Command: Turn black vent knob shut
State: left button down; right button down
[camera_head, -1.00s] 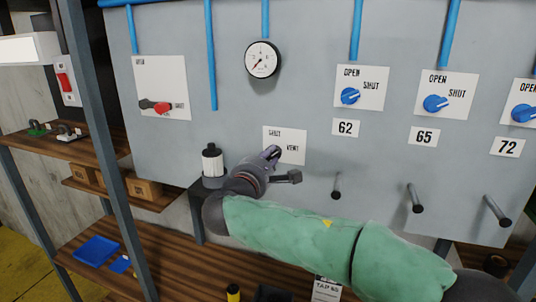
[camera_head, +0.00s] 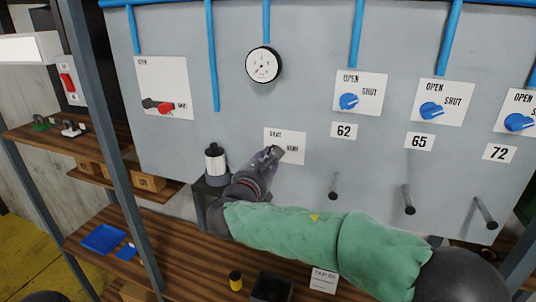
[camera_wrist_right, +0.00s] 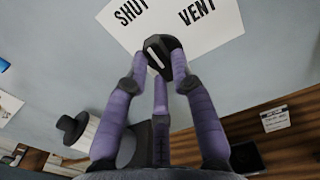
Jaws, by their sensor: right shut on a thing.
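The black vent knob (camera_wrist_right: 162,44) sits at the lower edge of the white SHUT/VENT plate (camera_head: 290,136). It has a pale line on its face, tilted toward the upper left, on the SHUT side, in the right wrist view. My right gripper (camera_wrist_right: 160,62) is shut on the knob, with its purple fingers to either side and one below. In the head view my right gripper (camera_head: 272,154) covers the knob, so its turn cannot be read there.
The grey panel carries a round gauge (camera_head: 263,65), blue knobs (camera_head: 348,101) and a red-handled valve (camera_head: 163,106). Several pegs (camera_head: 408,200) stick out at the right. A black-and-white canister (camera_head: 215,162) stands close left of my gripper. A wooden bench (camera_head: 180,245) lies below.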

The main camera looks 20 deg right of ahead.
jog(key=shift+n, duration=0.4)
jog(key=c, duration=1)
grip_release()
jog(key=shift+c, duration=0.2)
jog(key=v, duration=1.2)
jog(key=shift+f, duration=0.1)
